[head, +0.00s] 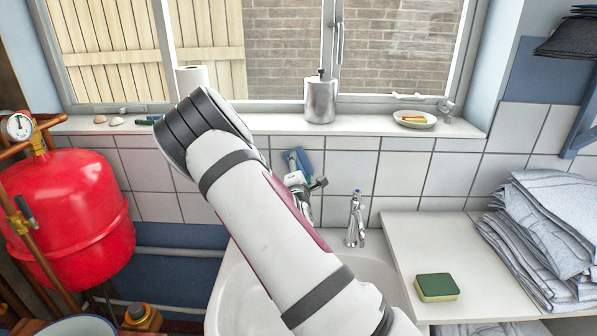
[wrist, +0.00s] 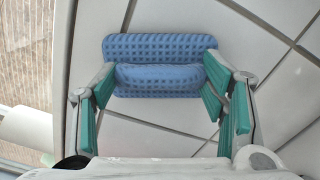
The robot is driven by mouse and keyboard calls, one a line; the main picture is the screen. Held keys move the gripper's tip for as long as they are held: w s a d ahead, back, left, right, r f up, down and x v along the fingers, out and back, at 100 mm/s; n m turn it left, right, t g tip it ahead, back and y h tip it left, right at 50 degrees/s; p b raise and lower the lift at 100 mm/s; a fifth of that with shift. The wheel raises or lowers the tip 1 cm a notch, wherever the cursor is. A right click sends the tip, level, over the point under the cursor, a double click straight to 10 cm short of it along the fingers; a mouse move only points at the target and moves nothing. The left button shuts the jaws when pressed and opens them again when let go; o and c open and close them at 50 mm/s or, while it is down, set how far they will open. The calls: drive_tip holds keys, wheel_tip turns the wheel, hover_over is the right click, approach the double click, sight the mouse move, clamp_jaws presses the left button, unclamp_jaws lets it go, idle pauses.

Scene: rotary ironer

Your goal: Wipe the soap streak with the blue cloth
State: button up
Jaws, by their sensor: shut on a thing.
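The blue cloth (wrist: 160,48) is a waffle-textured folded pad in the wrist view, set between the green finger pads of my gripper (wrist: 160,80). My gripper is shut on it, and the cloth faces the white wall tiles. In the head view a bit of the blue cloth (head: 304,160) shows beside my arm, in front of the tiles above the sink; my arm hides much of the gripper. I cannot tell whether the cloth touches the wall. No soap streak can be made out in either view; the cloth and arm cover part of the tiles.
The tap (head: 356,222) and sink (head: 232,292) lie below my arm. A sponge (head: 437,287) lies on the white counter, with folded linen (head: 548,225) to its right. A metal dispenser (head: 320,98) and a dish (head: 414,119) stand on the sill. A red tank (head: 65,215) is at left.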

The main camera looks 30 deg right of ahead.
sight(331, 161)
drive_tip(key=shift+w+d, duration=0.25)
drive_tip(key=shift+w, duration=0.2)
drive_tip(key=shift+s+d+p, duration=0.4)
drive_tip(key=shift+s+d, duration=0.75)
drive_tip(key=shift+d, duration=0.3)
drive_tip(key=shift+s+d+p, duration=0.35)
drive_tip(key=shift+s+d, duration=0.35)
drive_tip(key=shift+d, duration=0.4)
drive_tip(key=shift+s+d+p, duration=0.3)
drive_tip(key=shift+s+d, duration=0.35)
drive_tip(key=shift+d, duration=0.45)
drive_tip(key=shift+s+d+p, duration=0.35)
drive_tip(key=shift+s+d, duration=0.35)
drive_tip(key=shift+d, duration=0.4)
drive_tip(key=shift+w, duration=0.1)
drive_tip(key=shift+r, duration=0.1)
